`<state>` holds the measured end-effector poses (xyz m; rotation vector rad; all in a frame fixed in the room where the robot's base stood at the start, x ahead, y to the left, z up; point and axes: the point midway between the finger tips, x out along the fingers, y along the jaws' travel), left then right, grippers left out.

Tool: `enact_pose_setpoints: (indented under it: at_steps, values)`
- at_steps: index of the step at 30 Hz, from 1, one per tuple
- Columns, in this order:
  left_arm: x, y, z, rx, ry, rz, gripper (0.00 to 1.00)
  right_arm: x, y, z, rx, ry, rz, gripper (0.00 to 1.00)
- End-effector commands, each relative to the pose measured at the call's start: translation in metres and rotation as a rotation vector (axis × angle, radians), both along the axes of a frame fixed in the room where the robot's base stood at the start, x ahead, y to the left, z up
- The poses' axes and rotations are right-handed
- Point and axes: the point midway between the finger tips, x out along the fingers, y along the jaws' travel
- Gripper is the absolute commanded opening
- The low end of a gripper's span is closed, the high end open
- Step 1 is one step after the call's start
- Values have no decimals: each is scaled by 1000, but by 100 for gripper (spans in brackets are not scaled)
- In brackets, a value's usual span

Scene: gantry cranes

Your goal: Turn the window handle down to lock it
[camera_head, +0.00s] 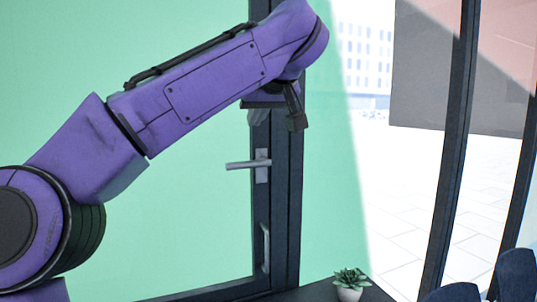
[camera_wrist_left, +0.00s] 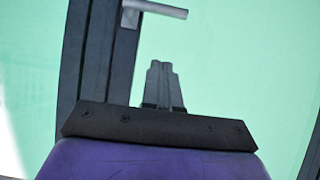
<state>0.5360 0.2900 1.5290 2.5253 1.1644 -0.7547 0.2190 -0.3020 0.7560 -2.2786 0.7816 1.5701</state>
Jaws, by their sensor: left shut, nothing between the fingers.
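The window handle (camera_head: 248,164) is a silver lever on a plate on the dark frame. Its lever lies about level and points left in the head view. In the left wrist view the handle (camera_wrist_left: 155,9) shows at the top edge, partly cut off. My left gripper (camera_head: 256,118) is just above the handle in the head view, its grey fingers partly hidden by my purple arm. The left wrist view shows the fingers (camera_wrist_left: 163,68) shut and empty, apart from the lever in the picture. My right gripper is not in view.
The dark window frame (camera_head: 288,210) runs upright beside green panes. A second, longer grey handle (camera_head: 265,248) is lower on the frame. A small potted plant (camera_head: 350,284) stands on a dark surface at the bottom. Dark rounded shapes (camera_head: 517,275) show at the lower right.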

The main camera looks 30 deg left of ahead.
Motion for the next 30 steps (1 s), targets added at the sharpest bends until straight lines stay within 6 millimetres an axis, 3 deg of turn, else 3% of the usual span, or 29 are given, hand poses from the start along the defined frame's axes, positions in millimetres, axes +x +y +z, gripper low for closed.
enact_pose_setpoints:
  at_steps: [13, 26, 30]
  values:
    - [8, 5, -8, -2, 3, -6, 0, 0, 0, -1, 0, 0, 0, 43]
    - [57, 62, -57, -4, 3, -5, 0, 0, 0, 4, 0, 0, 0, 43]
    - [60, 64, -81, -1, 3, -7, 0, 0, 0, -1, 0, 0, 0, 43]
